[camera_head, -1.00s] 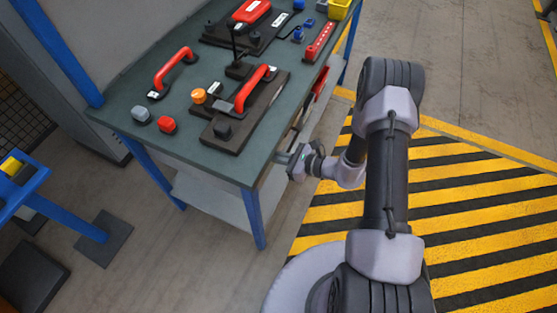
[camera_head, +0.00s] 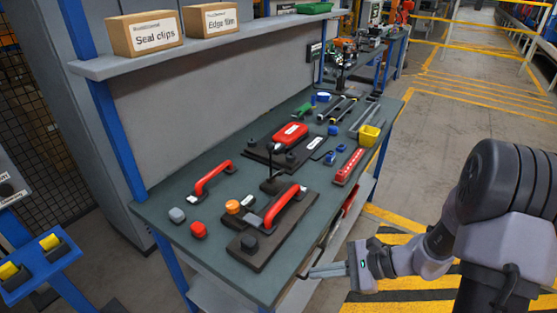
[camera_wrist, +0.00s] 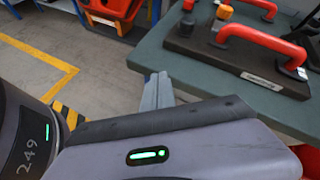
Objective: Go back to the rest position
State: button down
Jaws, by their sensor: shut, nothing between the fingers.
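My gripper (camera_head: 328,270) is shut and empty. In the head view it is beside the front edge of the workbench (camera_head: 170,215), its fingers pointing left toward the edge. In the wrist view the shut fingers (camera_wrist: 157,92) show in front of the bench's side, with my wrist body filling the lower part. I cannot tell whether the fingers touch the bench edge; a gap seems to show.
A shelf with boxes (camera_head: 145,34) is above. Striped floor (camera_head: 400,302) lies right.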

jog(key=s+r+n+t+h, duration=0.1)
jog(key=s+r+n+h, duration=0.3)
jog(key=s+r+n, duration=0.2)
jog(key=s+a+r+n+t+h, duration=0.1)
jog(key=s+r+n+h, duration=0.4)
jog(key=s+r, duration=0.5)
notch_tip(320, 180, up, 4)
jog(key=shift+a+f+n+t+h, duration=0.15)
jog(key=shift+a+n+t+h, duration=0.2)
jog(key=shift+n, duration=0.55)
